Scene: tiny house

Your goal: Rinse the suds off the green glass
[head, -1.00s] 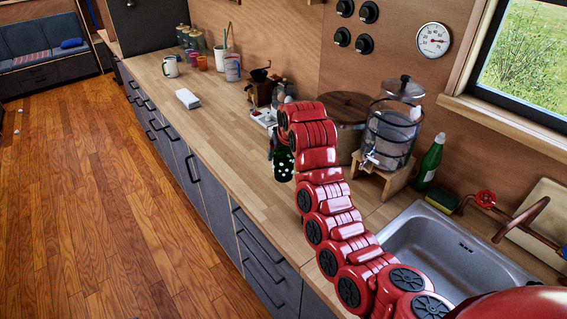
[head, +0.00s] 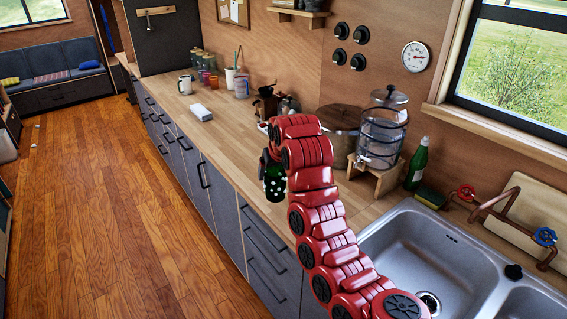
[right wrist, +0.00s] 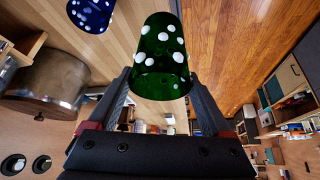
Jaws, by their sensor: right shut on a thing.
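The green glass (head: 275,186) is dotted with white suds spots. My right gripper (head: 268,164) is shut on it and holds it up by the counter's front edge. In the right wrist view the glass (right wrist: 162,45) sits between the two fingers, with white blobs on its wall. The steel sink (head: 415,250) is at the lower right, apart from the glass. A copper tap (head: 495,205) with a red knob (head: 466,192) and a blue knob (head: 545,236) stands behind the sink. My left gripper does not show.
A blue glass with white spots (right wrist: 90,12) shows in the right wrist view. A water dispenser (head: 382,130) on a wooden stand, a green bottle (head: 417,165) and a sponge (head: 430,197) stand behind the sink. A large pot (head: 340,122) is behind my arm.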

